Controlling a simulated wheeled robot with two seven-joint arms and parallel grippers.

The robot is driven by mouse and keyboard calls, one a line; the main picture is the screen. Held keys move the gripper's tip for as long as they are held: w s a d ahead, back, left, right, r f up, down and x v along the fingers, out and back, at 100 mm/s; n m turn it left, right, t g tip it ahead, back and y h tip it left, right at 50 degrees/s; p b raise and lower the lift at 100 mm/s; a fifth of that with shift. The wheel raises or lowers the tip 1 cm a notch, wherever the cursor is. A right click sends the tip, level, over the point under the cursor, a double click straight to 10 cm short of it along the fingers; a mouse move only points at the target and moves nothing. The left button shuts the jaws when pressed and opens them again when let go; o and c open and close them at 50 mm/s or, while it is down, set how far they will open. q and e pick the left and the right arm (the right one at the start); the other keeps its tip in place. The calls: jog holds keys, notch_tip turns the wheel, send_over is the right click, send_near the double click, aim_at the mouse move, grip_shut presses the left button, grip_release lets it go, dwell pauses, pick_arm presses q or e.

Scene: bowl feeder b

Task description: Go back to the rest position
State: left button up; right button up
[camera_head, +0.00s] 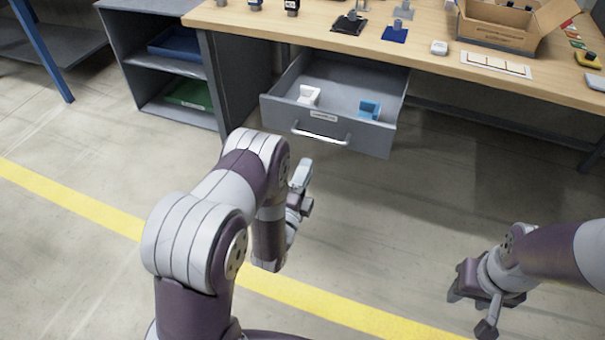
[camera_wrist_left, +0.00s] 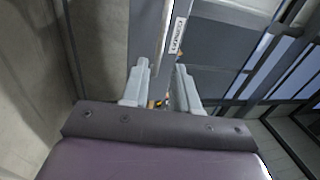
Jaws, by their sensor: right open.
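My left gripper (camera_head: 300,182) is in front of and below the open drawer (camera_head: 375,138), apart from its handle (camera_head: 321,134). In the left wrist view its two pale fingers (camera_wrist_left: 161,78) stand apart with a gap between them, and nothing is held. The drawer's front and label show beyond the fingers. My right gripper (camera_head: 474,303) is at the lower right of the head view, low over bare floor. It is open and touches nothing. The drawer holds a white part (camera_head: 309,95) on the left and a blue part (camera_head: 369,109) on the right.
The wooden workbench (camera_head: 320,30) carries a cardboard box (camera_head: 497,37), a white panel (camera_head: 496,65) and several small parts. A grey shelf unit (camera_head: 147,85) with blue and green trays stands left of the drawer. The floor around my arms is clear, crossed by a yellow line (camera_head: 75,203).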

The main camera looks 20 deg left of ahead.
pick_arm(q)
jog(key=shift+s+f, duration=0.2)
jog(key=shift+s, duration=0.75)
